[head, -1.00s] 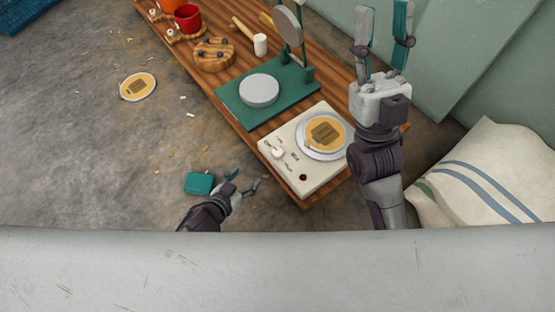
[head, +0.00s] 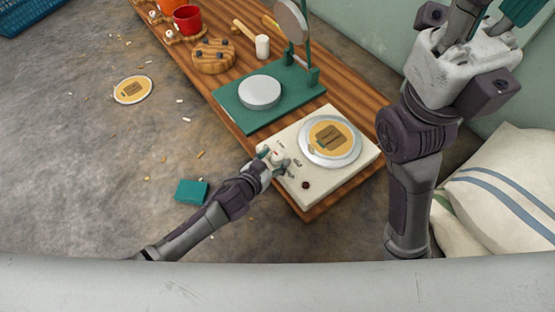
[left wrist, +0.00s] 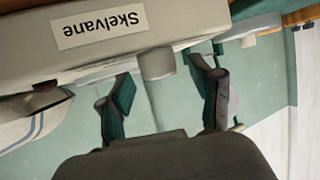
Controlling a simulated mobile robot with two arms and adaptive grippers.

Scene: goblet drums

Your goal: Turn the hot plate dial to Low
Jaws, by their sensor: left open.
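The cream hot plate (head: 357,171) sits on the near end of the wooden board, with a round metal plate on top. My left gripper (head: 272,158) is at its front left corner, over the dial area, and mostly covers the dial in the head view. In the left wrist view the pale, cylindrical dial (left wrist: 157,63) stands out from the panel between the two open teal fingers (left wrist: 165,92), with gaps on both sides. The dial's setting cannot be read. My right gripper (head: 490,20) is raised at the upper right; its fingers are apart and their tips are cut off.
A green stand (head: 290,100) with a grey disc is just behind the hot plate. A white-headed mallet (head: 262,46), a wooden drum piece (head: 213,56) and a red cup (head: 187,18) are farther back. A striped cushion (head: 505,195) lies at right.

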